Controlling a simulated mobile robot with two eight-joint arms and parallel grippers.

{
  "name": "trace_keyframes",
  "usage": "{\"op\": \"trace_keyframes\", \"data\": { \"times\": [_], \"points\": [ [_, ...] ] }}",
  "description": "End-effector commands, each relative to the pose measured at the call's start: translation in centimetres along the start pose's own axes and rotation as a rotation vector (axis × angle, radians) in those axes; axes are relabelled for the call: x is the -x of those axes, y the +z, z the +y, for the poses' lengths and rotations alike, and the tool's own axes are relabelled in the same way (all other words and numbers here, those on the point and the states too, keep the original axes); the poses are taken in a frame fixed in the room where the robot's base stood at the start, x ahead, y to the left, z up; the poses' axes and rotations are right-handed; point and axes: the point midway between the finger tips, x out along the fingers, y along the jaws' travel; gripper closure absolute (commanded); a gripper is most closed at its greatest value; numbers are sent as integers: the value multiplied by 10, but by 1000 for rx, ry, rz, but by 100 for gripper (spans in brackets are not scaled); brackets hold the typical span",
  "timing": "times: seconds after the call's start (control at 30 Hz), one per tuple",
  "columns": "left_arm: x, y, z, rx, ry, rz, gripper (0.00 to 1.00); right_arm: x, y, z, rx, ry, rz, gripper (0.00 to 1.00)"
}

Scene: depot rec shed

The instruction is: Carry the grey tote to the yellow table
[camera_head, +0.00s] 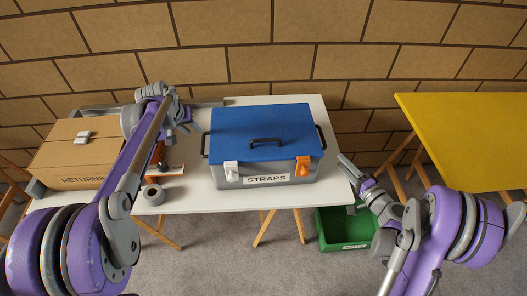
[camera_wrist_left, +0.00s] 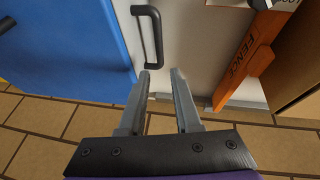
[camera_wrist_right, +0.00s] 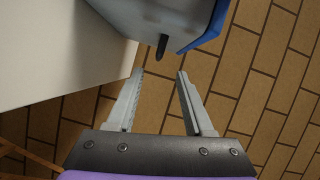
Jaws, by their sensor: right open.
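The grey tote (camera_head: 232,168) stands on the white table with its blue lid (camera_head: 225,130) down and a STRAPS label on its front. It has a white latch, an orange latch and black handles on the lid and ends. My left gripper (camera_head: 190,122) is open and empty by the left end; its tips are just short of the left handle (camera_wrist_left: 156,40). My right gripper (camera_head: 346,168) is open and empty off the right end, apart from the right handle (camera_wrist_right: 162,46). The yellow table (camera_head: 470,130) is at the right, its visible top bare.
A RETURNS box (camera_head: 75,165) sits at the left of the white table (camera_head: 200,198). A tape roll (camera_head: 154,194) and an orange FENCE piece (camera_wrist_left: 243,66) lie between box and tote. A green crate (camera_head: 345,232) is on the floor below the right end. A brick wall stands behind.

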Motion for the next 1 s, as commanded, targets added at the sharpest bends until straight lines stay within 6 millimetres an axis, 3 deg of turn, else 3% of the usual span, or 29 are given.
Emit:
{"op": "trace_keyframes", "data": {
  "times": [0.17, 0.6, 0.8, 1.0],
  "points": [
    [-15, 0, 0, -1, 0, 0, 68, -15, 0, 0, 0, 0, -2, 48],
    [-89, 0, 1, -1, 1, 0, 68, -90, 0, 0, 1, 0, -2, 48],
    [-105, 0, 0, 0, 0, 0, 68, -106, 0, 0, 1, 0, -1, 48],
    [-108, 0, 0, 0, 0, 0, 68, -108, 0, 0, 0, 1, 0, 48]
  ]
}}
